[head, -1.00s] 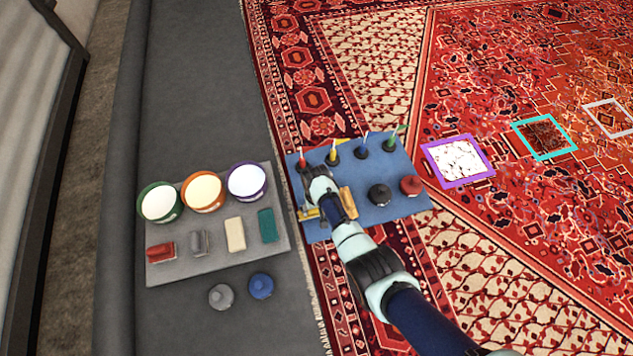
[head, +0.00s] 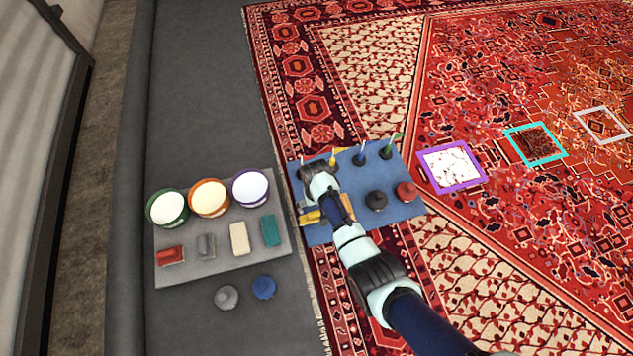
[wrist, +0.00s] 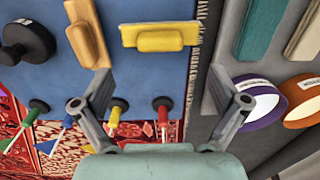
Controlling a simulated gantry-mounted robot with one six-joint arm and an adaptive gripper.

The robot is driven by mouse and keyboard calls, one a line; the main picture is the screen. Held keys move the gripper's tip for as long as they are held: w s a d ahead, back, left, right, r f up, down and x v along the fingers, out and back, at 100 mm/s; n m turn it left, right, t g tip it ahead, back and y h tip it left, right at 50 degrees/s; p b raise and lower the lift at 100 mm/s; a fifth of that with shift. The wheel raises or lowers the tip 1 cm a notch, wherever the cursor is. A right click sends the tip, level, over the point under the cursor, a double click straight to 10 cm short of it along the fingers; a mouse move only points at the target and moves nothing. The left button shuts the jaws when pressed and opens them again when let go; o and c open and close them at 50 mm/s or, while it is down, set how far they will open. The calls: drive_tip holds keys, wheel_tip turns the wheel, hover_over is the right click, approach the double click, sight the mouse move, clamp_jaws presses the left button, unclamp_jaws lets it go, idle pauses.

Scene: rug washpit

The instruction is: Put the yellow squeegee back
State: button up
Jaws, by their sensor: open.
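The yellow squeegee (wrist: 160,38) lies on the blue mat (wrist: 150,75), close to the mat's edge by the rug fringe. In the head view the squeegee (head: 310,217) is partly hidden by my arm. My gripper (wrist: 160,100) is open and empty above the mat. In the wrist view the squeegee lies beyond the fingertips, between them sideways, and apart from them. A second, orange-tan tool (wrist: 87,35) lies beside it on the mat, near the left finger.
Several small flags on black bases stand along the mat, including a yellow flag (wrist: 115,112) and a red flag (wrist: 163,110) near my fingers. A black round-knobbed tool (head: 376,200) and a red one (head: 406,191) sit on the mat. A grey tray (head: 185,270) holds bowls and blocks.

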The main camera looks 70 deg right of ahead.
wheel_tip(320, 180, up, 3)
drive_tip(key=shift+r+p, duration=0.1)
drive_tip(key=shift+p, duration=0.3)
drive_tip(key=w+a+r+n+t+h, duration=0.3)
drive_tip(key=w+a+r+n+t, duration=0.3)
drive_tip(key=w+a+r, duration=1.05)
drive_tip(key=s+a+r+n+t+y, duration=0.1)
drive_tip(key=s+a+r+n+t, duration=0.1)
drive_tip(key=a+r, duration=0.7)
drive_tip(key=s+a+r+n+t+y, duration=0.2)
drive_tip(key=a+r+n+t, duration=0.1)
drive_tip(key=a+r, duration=0.7)
wheel_tip(320, 180, up, 3)
drive_tip(key=shift+a+f+t, duration=0.1)
drive_tip(key=shift+a+t, duration=0.2)
drive_tip(key=shift+t, duration=0.6)
